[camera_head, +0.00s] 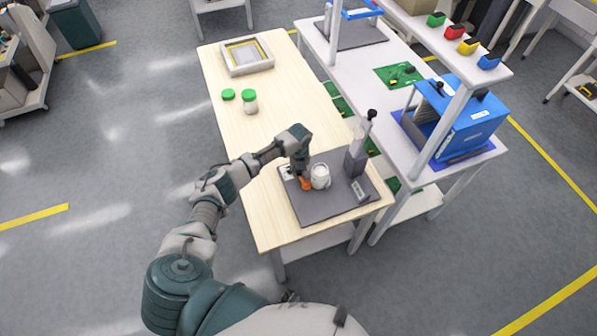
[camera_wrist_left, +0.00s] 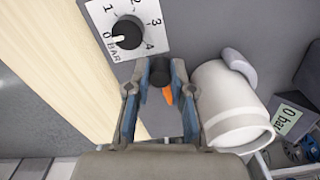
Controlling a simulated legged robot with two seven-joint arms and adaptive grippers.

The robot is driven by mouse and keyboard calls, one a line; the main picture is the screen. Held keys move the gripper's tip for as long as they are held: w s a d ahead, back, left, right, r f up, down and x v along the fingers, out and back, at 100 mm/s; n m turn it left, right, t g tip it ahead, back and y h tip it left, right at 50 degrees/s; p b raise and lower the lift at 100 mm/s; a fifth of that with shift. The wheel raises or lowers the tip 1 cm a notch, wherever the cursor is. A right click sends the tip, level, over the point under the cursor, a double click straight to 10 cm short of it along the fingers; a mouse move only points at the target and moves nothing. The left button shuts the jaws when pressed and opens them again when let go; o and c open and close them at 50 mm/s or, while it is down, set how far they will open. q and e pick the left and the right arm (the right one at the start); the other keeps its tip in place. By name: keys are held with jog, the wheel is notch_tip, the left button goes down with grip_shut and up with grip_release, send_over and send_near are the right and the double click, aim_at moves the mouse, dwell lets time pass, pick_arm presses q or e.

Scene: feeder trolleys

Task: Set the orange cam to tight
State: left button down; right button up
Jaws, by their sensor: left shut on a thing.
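The orange cam (camera_head: 306,184) is on the dark grey mat on the wooden table, beside a white cylindrical part (camera_head: 320,176). My left gripper (camera_head: 301,174) reaches down over it. In the left wrist view, the orange of the cam (camera_wrist_left: 168,95) shows between the fingers of my left gripper (camera_wrist_left: 160,76), just below a dark round piece. The fingers are closed in on it from both sides and hide part of it. I cannot tell the cam's exact setting. My right gripper does not show.
A dial (camera_wrist_left: 126,33) marked in bar, its pointer near 0, lies just past the fingers. A display (camera_wrist_left: 285,119) reads about 0 bar. A grey upright device (camera_head: 357,150) stands on the mat.

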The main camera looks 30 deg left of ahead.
pick_arm(q)
jog(key=shift+w+d, duration=0.1)
jog(key=shift+w, duration=0.1)
jog(key=c, duration=1)
grip_release()
notch_tip(320, 180, up, 12)
jog(key=shift+w+f, duration=0.1)
